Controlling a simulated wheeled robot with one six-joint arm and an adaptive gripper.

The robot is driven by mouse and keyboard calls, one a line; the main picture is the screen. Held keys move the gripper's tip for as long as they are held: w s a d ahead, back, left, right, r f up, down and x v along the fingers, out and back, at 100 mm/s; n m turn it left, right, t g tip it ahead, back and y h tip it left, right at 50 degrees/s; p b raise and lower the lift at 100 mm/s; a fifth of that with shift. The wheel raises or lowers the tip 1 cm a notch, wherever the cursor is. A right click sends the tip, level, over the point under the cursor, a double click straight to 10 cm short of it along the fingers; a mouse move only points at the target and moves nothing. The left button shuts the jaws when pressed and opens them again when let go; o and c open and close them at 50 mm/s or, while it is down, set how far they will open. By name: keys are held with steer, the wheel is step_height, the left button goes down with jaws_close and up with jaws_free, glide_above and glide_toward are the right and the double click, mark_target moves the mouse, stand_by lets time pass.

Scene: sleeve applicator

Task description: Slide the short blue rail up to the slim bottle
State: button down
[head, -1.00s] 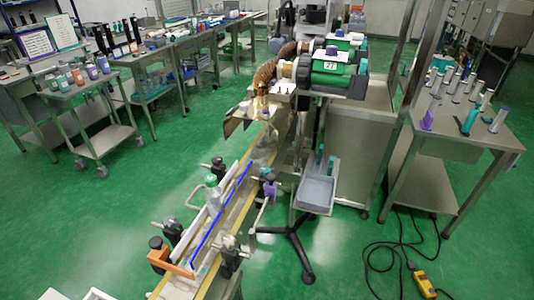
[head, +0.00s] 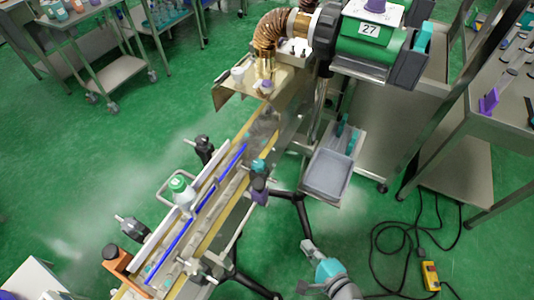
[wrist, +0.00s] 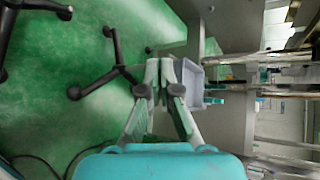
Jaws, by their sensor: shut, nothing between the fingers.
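Two blue strips run along the conveyor in the head view. The shorter blue rail (head: 232,162) is at the far end, and a longer blue rail (head: 170,257) lies nearer, with a small gap between them. A pale bottle with a green cap (head: 181,186) stands at the left guide, beside the longer strip; I cannot tell for certain that it is the slim bottle. My gripper (wrist: 160,68) is shut and empty in the wrist view, pointing over the floor towards a grey tray. My arm shows at the bottom of the head view, right of the conveyor and apart from it.
Dark clamp knobs (head: 204,150) and an orange bracket (head: 116,260) stick out around the conveyor. The grey tray (head: 327,172) stands right of it. A green machine (head: 367,45) is behind. A cable and yellow pendant (head: 430,276) lie on the floor at right.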

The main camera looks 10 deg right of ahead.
steer(key=w+r+m+y, duration=0.4)
steer(key=w+r, duration=0.1)
steer(key=w, duration=0.4)
steer(key=m+g+y, duration=0.1)
steer(key=m+y, duration=0.1)
steer(key=y, duration=0.5)
glide_toward(247, 152)
steer(key=x, duration=0.7)
steer(key=shift+w+f, duration=0.1)
steer(key=shift+w, duration=0.1)
steer(key=shift+w+a+r, duration=0.25)
steer(key=shift+w+a, duration=0.15)
steer(key=shift+a, duration=0.1)
